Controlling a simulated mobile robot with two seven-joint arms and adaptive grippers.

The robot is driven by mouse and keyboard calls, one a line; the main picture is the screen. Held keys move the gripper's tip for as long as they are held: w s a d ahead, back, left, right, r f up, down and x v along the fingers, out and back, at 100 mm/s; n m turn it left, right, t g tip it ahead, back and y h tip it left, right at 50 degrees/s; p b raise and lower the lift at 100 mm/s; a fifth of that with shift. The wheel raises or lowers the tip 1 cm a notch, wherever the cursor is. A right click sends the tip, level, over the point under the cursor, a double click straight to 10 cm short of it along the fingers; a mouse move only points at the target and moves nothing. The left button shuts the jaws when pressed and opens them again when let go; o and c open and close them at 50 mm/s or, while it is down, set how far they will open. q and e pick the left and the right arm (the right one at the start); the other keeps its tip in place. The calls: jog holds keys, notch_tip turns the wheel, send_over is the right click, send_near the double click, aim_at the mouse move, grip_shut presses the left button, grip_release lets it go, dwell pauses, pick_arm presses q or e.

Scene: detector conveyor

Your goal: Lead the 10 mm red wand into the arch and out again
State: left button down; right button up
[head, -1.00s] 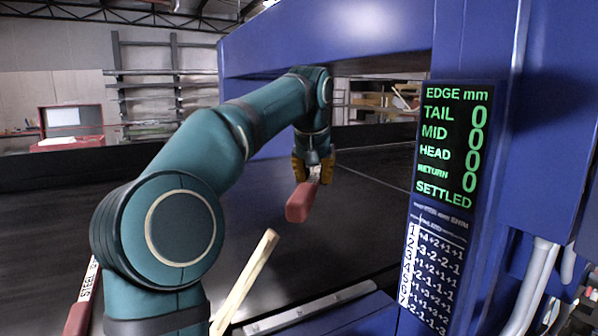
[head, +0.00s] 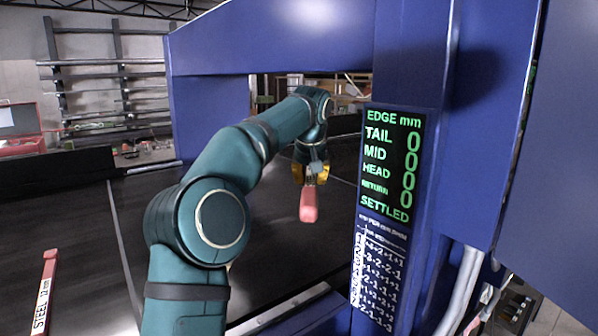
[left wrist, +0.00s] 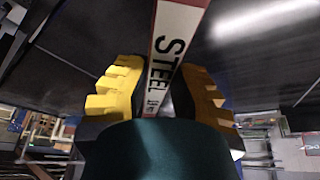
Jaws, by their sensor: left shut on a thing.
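My left gripper (head: 311,172), with yellow fingers, is shut on a red-ended wand (head: 309,206). The wand's red end hangs below the fingers, above the dark belt. In the left wrist view the wand (left wrist: 172,45) runs up between the fingers (left wrist: 161,92). It has a white label reading STEEL; the size print is too small to read. The blue arch (head: 275,38) spans the belt. My left gripper and wand show against its opening, nearer its right post; I cannot tell how deep they are. My right gripper is not in view.
The display (head: 392,165) on the right post reads 0 on every line and SETTLED. A number chart (head: 378,268) is below it. Another red wand (head: 46,290), labelled STEEL 12 mm, is at the left. The black belt (head: 75,225) is otherwise mostly clear.

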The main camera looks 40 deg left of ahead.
pick_arm(q)
jog(key=s+a+b, duration=0.3)
jog(key=s, duration=0.9)
jog(key=s+a+b, duration=0.4)
jog(key=s, duration=0.9)
jog(key=s+a+b, duration=0.4)
jog(key=s, duration=0.9)
jog(key=shift+s, duration=0.25)
